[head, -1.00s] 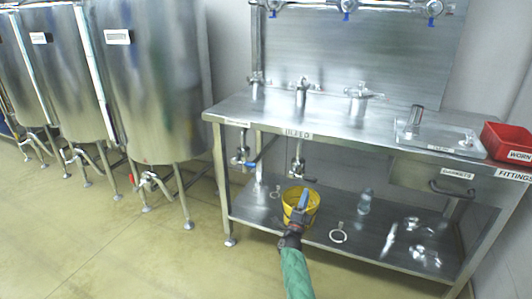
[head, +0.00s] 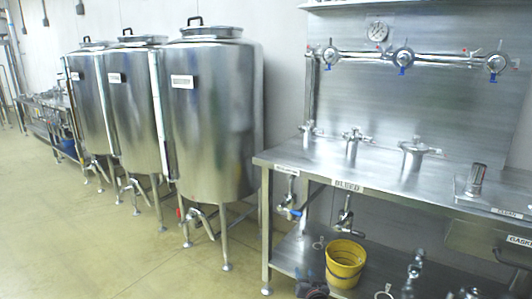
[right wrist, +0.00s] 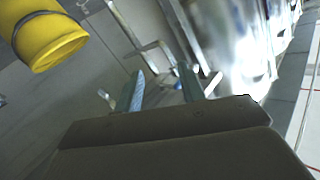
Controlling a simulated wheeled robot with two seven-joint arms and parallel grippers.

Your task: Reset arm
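My right gripper shows only as a dark part (head: 312,291) at the bottom edge of the head view, in front of the bench's lower shelf. In the right wrist view its two blue-green fingers (right wrist: 162,82) stand apart with nothing between them. The yellow bucket (head: 345,263) stands upright on the lower shelf, just right of the gripper. It also shows at the upper left of the right wrist view (right wrist: 55,42), apart from the fingers. My left gripper is in neither view.
The steel bench (head: 372,187) fills the right side, with taps and a BLEED label. Several steel tanks (head: 210,120) stand left of it. Metal fittings (head: 412,275) lie on the lower shelf. The floor (head: 110,250) at front left is clear.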

